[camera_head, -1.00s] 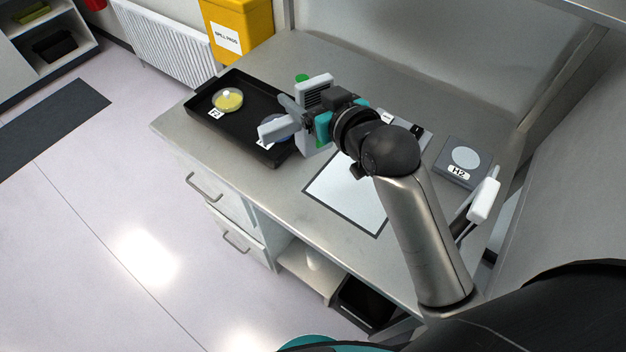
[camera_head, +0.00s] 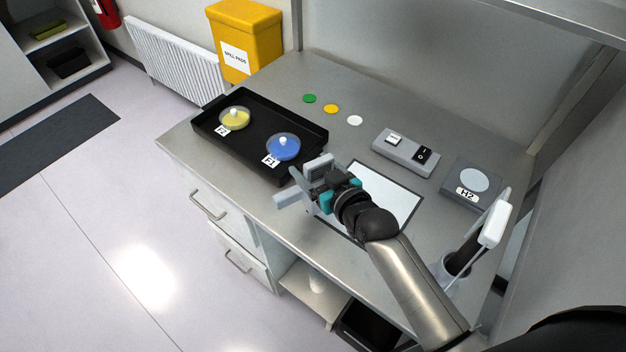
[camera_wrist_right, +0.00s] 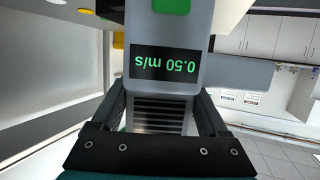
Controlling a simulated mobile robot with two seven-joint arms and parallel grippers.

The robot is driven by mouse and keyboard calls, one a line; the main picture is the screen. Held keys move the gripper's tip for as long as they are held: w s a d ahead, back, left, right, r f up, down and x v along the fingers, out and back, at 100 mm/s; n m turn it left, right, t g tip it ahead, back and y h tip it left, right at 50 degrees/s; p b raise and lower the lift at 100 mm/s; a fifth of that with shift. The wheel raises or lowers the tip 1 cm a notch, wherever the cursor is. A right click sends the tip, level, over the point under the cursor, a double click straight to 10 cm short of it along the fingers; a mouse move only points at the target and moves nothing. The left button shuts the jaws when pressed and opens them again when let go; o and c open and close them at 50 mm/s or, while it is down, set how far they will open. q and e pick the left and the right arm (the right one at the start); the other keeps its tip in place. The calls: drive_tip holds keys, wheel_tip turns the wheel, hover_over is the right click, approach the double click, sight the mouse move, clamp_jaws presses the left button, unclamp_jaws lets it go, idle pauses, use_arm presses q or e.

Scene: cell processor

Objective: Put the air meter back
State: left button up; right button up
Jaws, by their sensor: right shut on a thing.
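The air meter (camera_wrist_right: 165,95) is a grey box with a lit display reading 0.50 m/s, upside down in the right wrist view. A green patch shows above the display and dark slats below it. My right gripper (camera_wrist_right: 163,108) is shut on it, with one dark finger on each side. In the head view my right gripper (camera_head: 312,184) holds the air meter over the bench's front edge, left of the framed white pad. My left gripper is out of view.
A black tray (camera_head: 222,150) holds a yellow dish (camera_head: 235,118) and a blue dish (camera_head: 283,147). Green, yellow and white discs (camera_head: 354,120) lie behind. A grey switch box (camera_head: 405,152), the H2 block (camera_head: 470,180) and a white paddle-like thing (camera_head: 495,224) stand right.

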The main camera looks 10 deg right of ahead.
drive_tip(key=shift+f+b, duration=0.45)
drive_tip(key=shift+f, duration=1.35)
drive_tip(key=shift+f, duration=0.15)
drive_tip(key=o, duration=1.5)
drive_tip(key=shift+s+r, duration=0.1)
drive_tip(key=shift+r, duration=0.1)
drive_tip(key=p+v, duration=0.1)
drive_tip(key=v, duration=1)
drive_tip(key=shift+s+d, duration=0.1)
drive_tip(key=shift+s, duration=0.3)
